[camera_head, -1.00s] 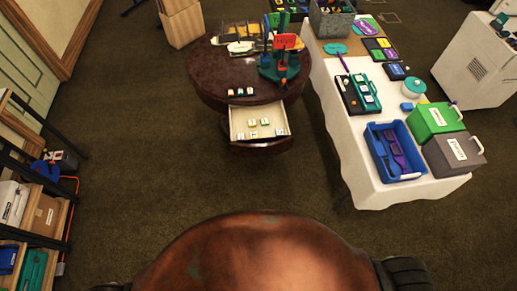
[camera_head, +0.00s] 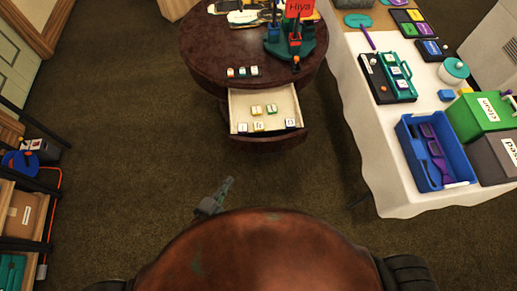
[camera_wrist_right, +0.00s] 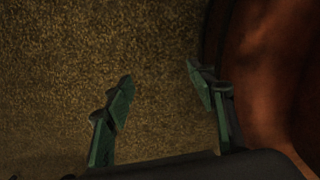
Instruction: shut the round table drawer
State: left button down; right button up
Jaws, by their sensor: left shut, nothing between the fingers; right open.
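The round table (camera_head: 200,50) is dark reddish wood and stands ahead of me in the head view. Its drawer (camera_head: 290,100) is pulled out toward me, with a pale inside and a dark curved front (camera_head: 268,140). Several small lettered cubes lie in the drawer. My left gripper (camera_head: 227,185) is small in the head view, just above my body's edge. It is shut and empty, below and apart from the drawer front. My right gripper (camera_wrist_right: 155,85) shows in the right wrist view, open and empty over the carpet. It is out of the head view.
A white-clothed table (camera_head: 400,195) stands close on the right, with a blue bin (camera_head: 410,150), a green box (camera_head: 475,115) and a grey box. A shelf (camera_head: 30,220) is at the left. Carpet between me and the drawer is clear. Three cubes and a red sign (camera_head: 300,8) stand on the round table.

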pick_arm(q)
jog(key=d+r+m+h+b, duration=0.3)
jog(key=d+r+m+h, duration=0.1)
jog(key=d+r+m, duration=0.4)
jog(key=n+b, duration=0.1)
jog(key=b, duration=0.1)
send_near(265, 142)
jog(key=x, duration=0.4)
jog(key=shift+s+d+f, duration=0.1)
jog(key=shift+d, duration=0.55)
jog(key=shift+w, duration=0.8)
pick_arm(e)
jog(key=w+a+f, duration=0.1)
jog(key=w+f, duration=0.2)
jog(key=w, duration=0.2)
jog(key=shift+w+f, duration=0.3)
jog(key=shift+f, duration=0.1)
